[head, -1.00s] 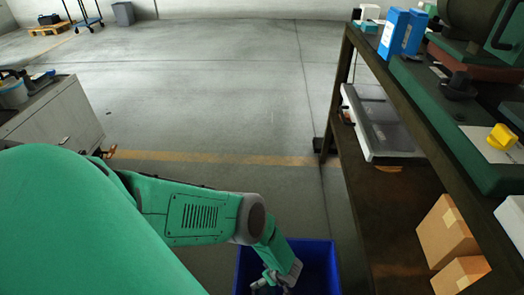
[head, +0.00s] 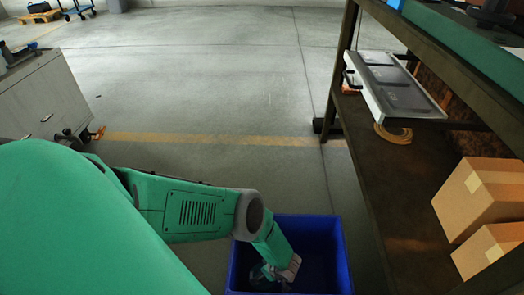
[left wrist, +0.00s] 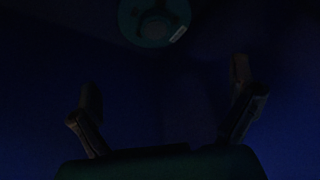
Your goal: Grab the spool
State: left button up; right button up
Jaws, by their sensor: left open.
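My left gripper (head: 272,276) reaches down inside this bin in the head view. In the left wrist view its two fingers (left wrist: 165,115) are spread wide with nothing between them. The spool is beyond the fingertips and apart from them. I cannot make the spool out in the head view. My right gripper is not in view.
A shelf rack (head: 352,160) stands right of the bin, with cardboard boxes (head: 478,198), a roll of tape (head: 392,134) and a grey flat case (head: 395,85) on its lower shelf. A grey cabinet (head: 50,100) stands at left.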

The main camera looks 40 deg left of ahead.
pick_arm(q)
jog(key=b, duration=0.5)
send_over(267, 281)
notch_tip(267, 281, down, 6)
jog(key=shift+s+r, duration=0.1)
jog(key=shift+r, duration=0.05)
jog(key=b+x, duration=0.2)
jog(key=x, duration=0.2)
jog(key=b+x, duration=0.2)
jog(key=x, duration=0.2)
jog(key=shift+a+r+b, duration=0.15)
jog(key=shift+a+b, duration=0.05)
jog(key=shift+b, duration=0.15)
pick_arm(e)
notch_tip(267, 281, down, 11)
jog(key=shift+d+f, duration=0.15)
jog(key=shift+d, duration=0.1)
pick_arm(q)
jog(key=shift+w+a, duration=0.1)
jog(key=shift+w, duration=0.1)
jog(key=c, duration=1.3)
